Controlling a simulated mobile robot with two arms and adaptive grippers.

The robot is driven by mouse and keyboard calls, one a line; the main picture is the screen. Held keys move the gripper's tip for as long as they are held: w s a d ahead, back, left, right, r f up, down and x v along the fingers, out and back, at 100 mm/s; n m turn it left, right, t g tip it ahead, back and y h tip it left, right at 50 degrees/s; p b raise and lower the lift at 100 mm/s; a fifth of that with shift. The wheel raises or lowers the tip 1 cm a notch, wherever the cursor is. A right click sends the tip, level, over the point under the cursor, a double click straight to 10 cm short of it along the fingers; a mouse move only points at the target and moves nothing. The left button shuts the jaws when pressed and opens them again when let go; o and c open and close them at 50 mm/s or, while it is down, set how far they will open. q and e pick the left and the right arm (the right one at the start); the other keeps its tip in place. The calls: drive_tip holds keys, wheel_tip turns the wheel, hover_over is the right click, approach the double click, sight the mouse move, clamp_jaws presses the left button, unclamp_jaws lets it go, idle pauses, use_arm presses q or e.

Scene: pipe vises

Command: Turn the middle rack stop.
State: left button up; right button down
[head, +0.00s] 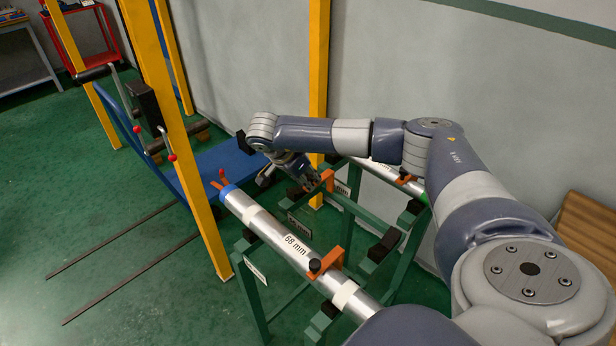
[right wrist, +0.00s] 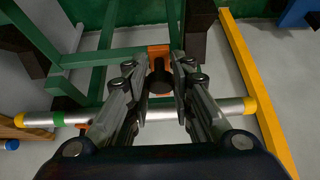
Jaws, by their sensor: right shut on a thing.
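The middle rack stop (head: 328,181) is an orange bracket on the green rack; it also shows in the right wrist view (right wrist: 158,50). Its dark knob (right wrist: 160,79) stands between my right fingers. The fingers partly cover the knob's sides. No pipe shows in the middle slot. My left gripper is not in the head view.
A silver 68 mm pipe (head: 280,238) lies in the near slot, with an orange stop (head: 326,263) over it. Another silver pipe (head: 378,170) lies in the far slot by the wall. A yellow post (head: 195,180) and a blue platform (head: 222,168) stand left of the rack.

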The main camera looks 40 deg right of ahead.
drive_tip(key=c, duration=1.4)
unclamp_jaws()
drive_tip(key=shift+s+a+f, duration=0.1)
drive_tip(key=shift+a+f, duration=0.5)
drive_tip(key=shift+a, duration=0.05)
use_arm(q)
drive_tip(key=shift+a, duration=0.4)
use_arm(e)
drive_tip(key=shift+o, duration=0.2)
drive_tip(key=shift+r, duration=0.2)
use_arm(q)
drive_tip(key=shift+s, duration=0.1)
use_arm(e)
drive_tip(key=shift+d+r, duration=0.1)
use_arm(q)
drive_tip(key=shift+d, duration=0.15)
use_arm(e)
drive_tip(key=v, duration=1.2)
